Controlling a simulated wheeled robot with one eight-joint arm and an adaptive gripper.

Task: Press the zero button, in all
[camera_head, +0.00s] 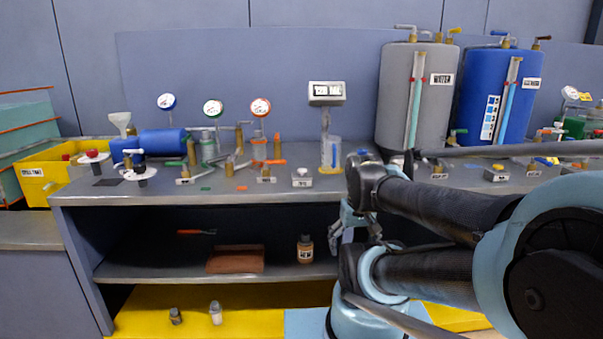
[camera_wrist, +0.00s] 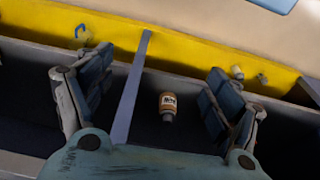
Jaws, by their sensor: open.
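A small grey box with a pale round button (camera_head: 302,177) sits on the bench top near its front edge, in front of the display stand. Its label is too small to read, so I cannot tell for sure that it is the zero button. My gripper (camera_head: 355,232) hangs in front of the bench, below the bench top and to the right of this box, apart from it. In the wrist view my gripper (camera_wrist: 157,75) is open and empty, facing the lower shelf. No button shows in the wrist view.
A display (camera_head: 326,92) stands behind a clear cylinder (camera_head: 331,152). Other small boxes (camera_head: 497,173) stand at right below the grey tank (camera_head: 412,100) and blue tank (camera_head: 490,105). Valves and gauges crowd the left. A labelled bottle (camera_head: 305,249) stands on the shelf, also in the wrist view (camera_wrist: 167,104).

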